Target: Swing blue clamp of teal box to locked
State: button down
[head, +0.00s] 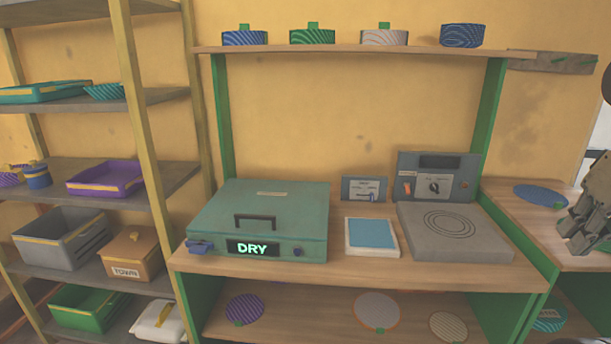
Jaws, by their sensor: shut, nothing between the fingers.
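The teal box (262,212) sits on the left part of the workbench with its lid down. Its lid has a dark handle (255,221), and its front shows a lit display reading DRY (252,248). A blue clamp (200,246) sticks out at the box's front left corner. A smaller dark blue piece (298,252) is on the front at the right of the display. My gripper (572,228) is at the far right edge, shut and empty, well apart from the box. Part of my arm is cut off by the picture's edge.
A white-framed blue pad (371,237) and a grey plate device (453,232) stand right of the box. A control panel (436,178) and a small panel (364,189) stand behind. A shelf (360,49) hangs above. A loaded rack (150,100) is at left.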

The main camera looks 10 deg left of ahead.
aim_at(201, 247)
jog(key=u, duration=1.35)
